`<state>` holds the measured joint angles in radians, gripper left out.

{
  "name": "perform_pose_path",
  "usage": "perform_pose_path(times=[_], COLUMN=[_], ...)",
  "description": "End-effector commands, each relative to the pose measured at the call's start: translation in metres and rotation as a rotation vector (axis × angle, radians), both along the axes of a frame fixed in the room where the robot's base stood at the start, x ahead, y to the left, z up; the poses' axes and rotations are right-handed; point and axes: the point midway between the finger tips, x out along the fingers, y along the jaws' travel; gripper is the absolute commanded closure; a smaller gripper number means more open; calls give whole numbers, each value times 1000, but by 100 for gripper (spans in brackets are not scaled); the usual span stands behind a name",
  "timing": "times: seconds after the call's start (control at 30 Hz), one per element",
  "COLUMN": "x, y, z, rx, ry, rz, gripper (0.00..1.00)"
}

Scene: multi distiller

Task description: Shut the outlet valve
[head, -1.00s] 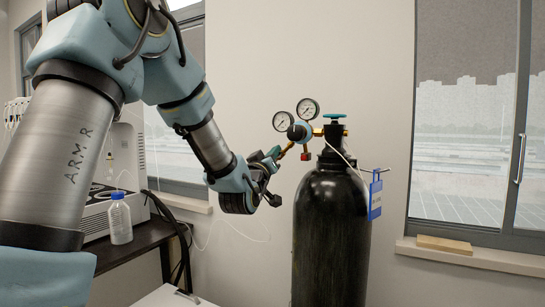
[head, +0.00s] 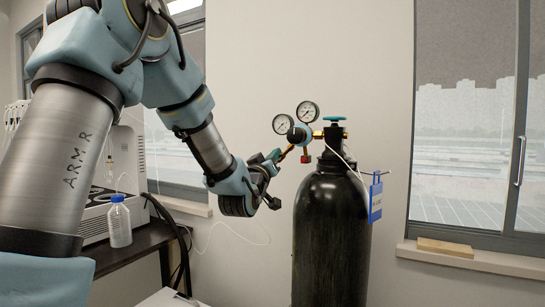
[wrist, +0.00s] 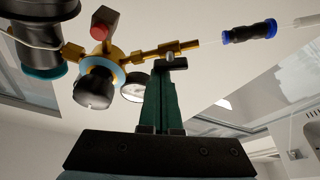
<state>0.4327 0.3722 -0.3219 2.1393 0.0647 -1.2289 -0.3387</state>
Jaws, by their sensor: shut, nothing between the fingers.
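The brass regulator (head: 298,133) sits on top of the black gas cylinder (head: 332,230), with two dial gauges and a red part below. In the wrist view its brass outlet arm (wrist: 150,54) runs to the right, with a small grey piece (wrist: 174,58) under it near my fingertips. I take this to be the outlet valve, but its handle position is unclear. My gripper (head: 277,156) is shut and empty, left of the regulator. In the wrist view its green fingers (wrist: 164,75) are together just below the outlet arm; whether they touch it is unclear.
The teal handwheel (head: 334,119) tops the cylinder. A round black knob (wrist: 95,88) sits left of my fingers. A black and blue tube connector (wrist: 250,32) is at upper right. A bottle (head: 119,222) stands on the bench at left.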

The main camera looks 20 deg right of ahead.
Motion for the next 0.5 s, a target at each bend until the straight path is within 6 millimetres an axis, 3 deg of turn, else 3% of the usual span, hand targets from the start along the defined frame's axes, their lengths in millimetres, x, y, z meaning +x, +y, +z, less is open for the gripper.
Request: perform_pose_path(times=[0.5], x=[-1], y=[-1], z=[-3], rx=[38], ry=[-46], rz=[-2], gripper=[100])
